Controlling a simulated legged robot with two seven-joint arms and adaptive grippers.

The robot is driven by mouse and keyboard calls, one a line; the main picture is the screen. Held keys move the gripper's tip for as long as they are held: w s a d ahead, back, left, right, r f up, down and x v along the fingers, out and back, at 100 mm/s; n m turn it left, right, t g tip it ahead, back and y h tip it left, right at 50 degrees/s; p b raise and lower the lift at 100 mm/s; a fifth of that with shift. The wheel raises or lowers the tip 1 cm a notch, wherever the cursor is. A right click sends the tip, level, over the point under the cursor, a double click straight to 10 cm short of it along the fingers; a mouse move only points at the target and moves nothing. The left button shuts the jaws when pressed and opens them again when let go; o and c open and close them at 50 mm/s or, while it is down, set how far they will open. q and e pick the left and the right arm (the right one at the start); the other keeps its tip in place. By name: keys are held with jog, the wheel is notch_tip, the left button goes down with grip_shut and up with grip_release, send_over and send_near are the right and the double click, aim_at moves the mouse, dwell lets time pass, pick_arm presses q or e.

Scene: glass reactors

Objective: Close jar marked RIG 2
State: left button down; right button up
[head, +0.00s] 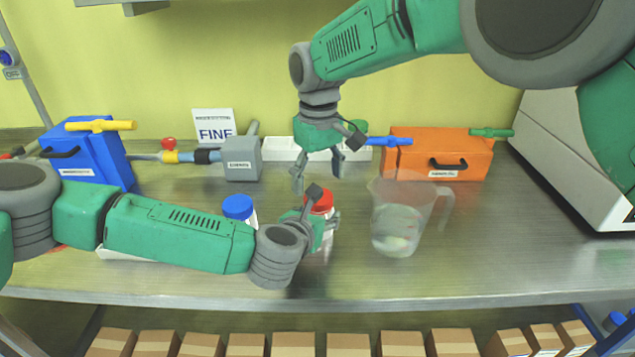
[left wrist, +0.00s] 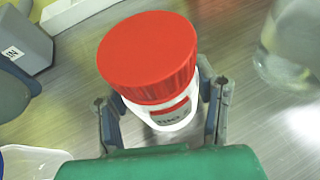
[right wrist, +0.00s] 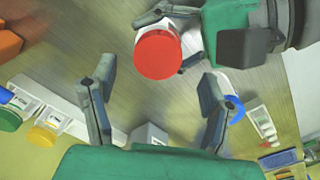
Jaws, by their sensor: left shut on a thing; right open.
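A white jar with a red lid (head: 322,201) stands on the metal bench in the head view. In the left wrist view the red lid (left wrist: 147,50) sits on top of the jar, and part of a label (left wrist: 170,113) shows on its side, too cut off to read. My left gripper (head: 318,222) is shut around the jar's body, with a finger on each side (left wrist: 165,105). My right gripper (head: 325,180) is open and empty, above and just behind the jar. In the right wrist view the red lid (right wrist: 159,54) lies beyond the open fingers (right wrist: 155,100).
A blue-capped jar (head: 239,207) stands left of the held jar. A clear jug (head: 398,220) stands close on the right. An orange box (head: 440,155), a blue box (head: 88,157) and a grey box (head: 242,158) stand along the back. The front bench strip is clear.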

jog(key=shift+c, duration=0.3)
jog(key=n, duration=0.1)
jog(key=r+n, duration=0.1)
jog(key=r+n+y, duration=0.1)
jog(key=shift+w+r+n+g, duration=0.15)
jog(key=shift+w+n+g, duration=0.1)
jog(key=shift+n+g, duration=0.05)
jog(key=shift+r+n+y, duration=0.3)
jog(key=shift+r+n, duration=0.05)
jog(key=shift+n, duration=0.75)
jog(key=shift+r+n, duration=0.2)
jog(key=shift+n, duration=2.2)
jog(key=n, duration=0.5)
jog(key=shift+s+f, duration=0.1)
jog(key=shift+s, duration=0.1)
jog(key=n+h, duration=0.1)
jog(key=n, duration=0.7)
jog(key=shift+w+n+h, duration=0.25)
jog(key=shift+n+h, duration=0.05)
jog(key=shift+n, duration=0.1)
